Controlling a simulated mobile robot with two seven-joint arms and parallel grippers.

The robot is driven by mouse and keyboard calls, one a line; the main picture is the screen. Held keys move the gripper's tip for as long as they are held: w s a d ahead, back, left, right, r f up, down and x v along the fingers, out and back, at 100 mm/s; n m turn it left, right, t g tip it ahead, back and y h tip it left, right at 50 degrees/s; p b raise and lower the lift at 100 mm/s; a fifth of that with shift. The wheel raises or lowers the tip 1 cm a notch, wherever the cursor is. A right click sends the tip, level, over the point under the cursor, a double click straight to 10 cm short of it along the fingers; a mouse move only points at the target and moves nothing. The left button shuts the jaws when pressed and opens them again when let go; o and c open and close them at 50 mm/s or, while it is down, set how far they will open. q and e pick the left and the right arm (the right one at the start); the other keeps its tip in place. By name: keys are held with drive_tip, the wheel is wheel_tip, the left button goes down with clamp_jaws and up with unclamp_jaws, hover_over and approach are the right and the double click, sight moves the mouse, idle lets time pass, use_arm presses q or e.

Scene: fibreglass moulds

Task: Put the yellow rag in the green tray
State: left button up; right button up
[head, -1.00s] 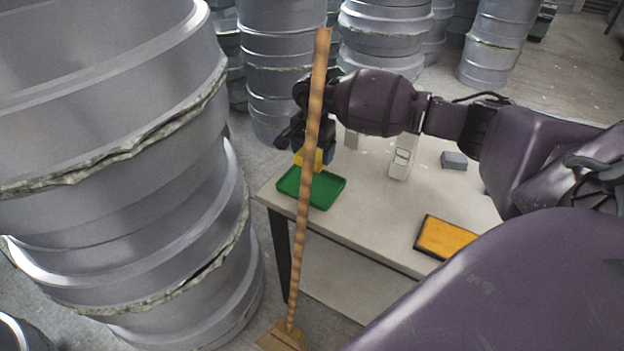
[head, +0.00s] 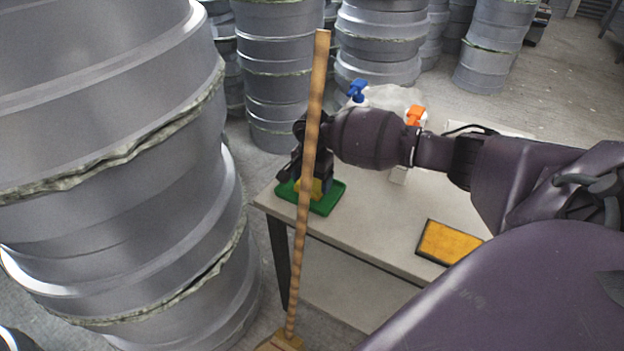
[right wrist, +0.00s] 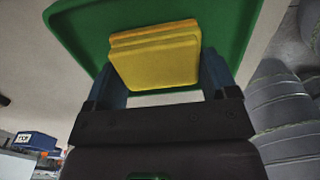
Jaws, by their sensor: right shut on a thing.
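The yellow rag (head: 317,188) is a folded block held between the fingers of my right gripper (head: 311,183). In the right wrist view the rag (right wrist: 155,58) sits upright between both fingers, with the green tray (right wrist: 235,25) behind it. In the head view the green tray (head: 336,192) lies at the left end of the table, and the rag is over its inside. I cannot tell whether the rag touches the tray floor. A broom handle partly hides the gripper and rag. My left gripper is not in view.
The broom (head: 316,95) stands upright in front of the table (head: 380,225). An orange-yellow tray (head: 449,242) lies at the table's front edge. A blue-topped bottle (head: 357,90) and an orange-topped one (head: 416,115) stand behind my arm. Large grey moulds (head: 110,110) fill the left.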

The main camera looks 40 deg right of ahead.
drive_tip(key=shift+f, duration=0.2)
drive_tip(key=o, duration=0.8)
drive_tip(key=shift+c, duration=0.2)
drive_tip(key=shift+r, duration=0.1)
wheel_tip(320, 180, up, 11)
drive_tip(key=p, duration=0.1)
drive_tip(key=shift+f, duration=0.2)
